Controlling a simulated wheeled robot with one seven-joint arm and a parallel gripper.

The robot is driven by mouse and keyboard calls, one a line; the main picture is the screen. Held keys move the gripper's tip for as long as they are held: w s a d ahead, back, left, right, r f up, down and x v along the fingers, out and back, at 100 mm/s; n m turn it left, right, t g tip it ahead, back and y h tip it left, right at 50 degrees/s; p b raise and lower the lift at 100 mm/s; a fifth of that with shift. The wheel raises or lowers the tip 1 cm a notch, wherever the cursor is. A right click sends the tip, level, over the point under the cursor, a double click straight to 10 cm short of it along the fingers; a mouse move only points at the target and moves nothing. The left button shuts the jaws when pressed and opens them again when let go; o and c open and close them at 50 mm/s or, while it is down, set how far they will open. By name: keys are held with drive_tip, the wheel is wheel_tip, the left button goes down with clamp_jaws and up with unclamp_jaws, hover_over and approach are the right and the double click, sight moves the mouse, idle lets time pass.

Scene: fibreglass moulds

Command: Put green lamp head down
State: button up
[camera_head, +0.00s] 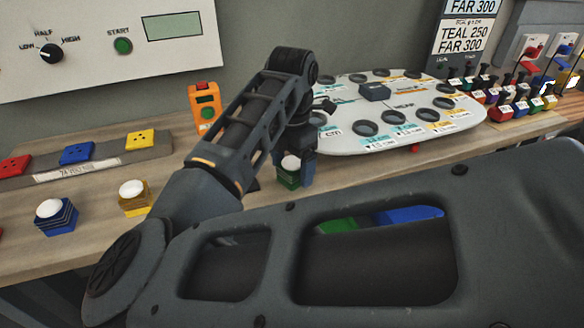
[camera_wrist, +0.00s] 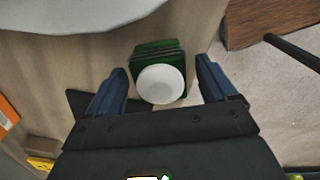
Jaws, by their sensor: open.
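The green lamp head (camera_head: 289,174) has a white dome on a ribbed green body. It stands upright, dome up, near the front edge of the wooden bench. In the wrist view the green lamp head (camera_wrist: 160,50) sits between the two blue fingers of my gripper (camera_wrist: 162,67). The fingers are apart, with a visible gap on each side of it. In the head view my gripper (camera_head: 300,172) reaches down at the lamp head, and my arm hides part of the bench around it.
A blue lamp head (camera_head: 56,216) and a yellow one (camera_head: 135,198) stand to the left, before a strip with red, blue and yellow blocks (camera_head: 77,153). An orange device (camera_head: 206,107) stands behind. A white round-ended board (camera_head: 350,139) with dark rings lies to the right.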

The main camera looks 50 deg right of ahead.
drive_tip(key=shift+f, duration=0.6)
drive_tip(key=shift+c, duration=0.5)
drive_tip(key=c, duration=1.1)
